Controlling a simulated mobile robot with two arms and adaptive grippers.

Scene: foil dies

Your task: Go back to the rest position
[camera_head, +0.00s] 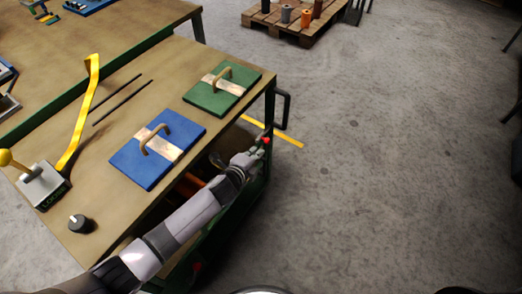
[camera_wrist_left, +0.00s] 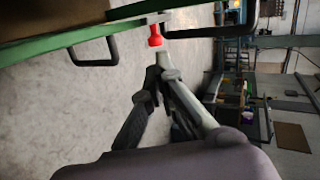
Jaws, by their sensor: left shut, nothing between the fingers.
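My left arm reaches in from the lower left in the head view. Its gripper (camera_head: 257,153) is shut and empty beside the right side of the workbench (camera_head: 205,135), lower than its top. In the left wrist view the closed fingers (camera_wrist_left: 164,72) point toward a small red part (camera_wrist_left: 155,36) near the bench's green edge. The gap between fingertips and red part cannot be judged. My right gripper is not in view.
On the bench are a blue plate (camera_head: 133,167) and a green plate (camera_head: 208,100) with handles, a yellow lever (camera_head: 80,125) and a black knob (camera_head: 80,224). A black bench handle (camera_head: 287,110) juts out near my gripper. A pallet (camera_head: 300,30) stands behind. The right floor is clear.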

